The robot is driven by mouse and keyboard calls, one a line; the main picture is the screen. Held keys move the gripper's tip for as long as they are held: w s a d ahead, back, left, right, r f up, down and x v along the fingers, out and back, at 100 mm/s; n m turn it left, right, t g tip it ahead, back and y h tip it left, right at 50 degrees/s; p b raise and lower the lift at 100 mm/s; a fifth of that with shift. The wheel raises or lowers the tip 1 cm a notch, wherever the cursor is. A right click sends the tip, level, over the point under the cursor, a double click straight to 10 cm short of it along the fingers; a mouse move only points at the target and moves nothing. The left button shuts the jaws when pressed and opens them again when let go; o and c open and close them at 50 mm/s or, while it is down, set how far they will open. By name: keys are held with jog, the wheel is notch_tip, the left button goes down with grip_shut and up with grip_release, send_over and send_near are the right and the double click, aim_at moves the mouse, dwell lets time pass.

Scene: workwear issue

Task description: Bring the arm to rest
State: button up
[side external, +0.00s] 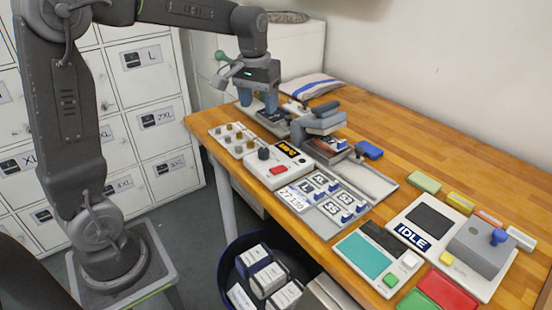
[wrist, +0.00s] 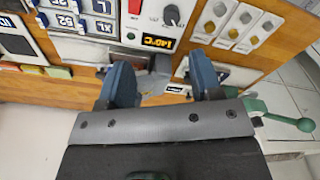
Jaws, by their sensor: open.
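My gripper (side external: 258,104) is over the far left end of the wooden table (side external: 420,130), pointing down. Its two blue fingers are apart, and I see nothing held between them. In the wrist view my gripper (wrist: 162,82) also shows a clear gap between its fingers. Below it in the side view is a flat grey device (side external: 276,123), partly hidden by the fingers. I cannot tell whether the fingertips touch it.
A grey press-like machine (side external: 322,122) stands close right of my gripper. A control box (side external: 279,168) and a label tray (side external: 328,207) lie nearer the front. A folded striped cloth (side external: 312,84) lies behind. A device reading IDLE (side external: 412,236) is at right. A bin (side external: 228,283) stands below.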

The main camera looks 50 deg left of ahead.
jog(key=s+d+m+t, duration=0.2)
jog(key=s+d, duration=0.3)
jog(key=s, duration=0.4)
jog(key=s+d+m+t, duration=0.2)
jog(key=s+d, duration=0.4)
jog(key=s, duration=0.4)
jog(key=shift+f+m+t, duration=0.15)
jog(key=shift+m+t, duration=0.25)
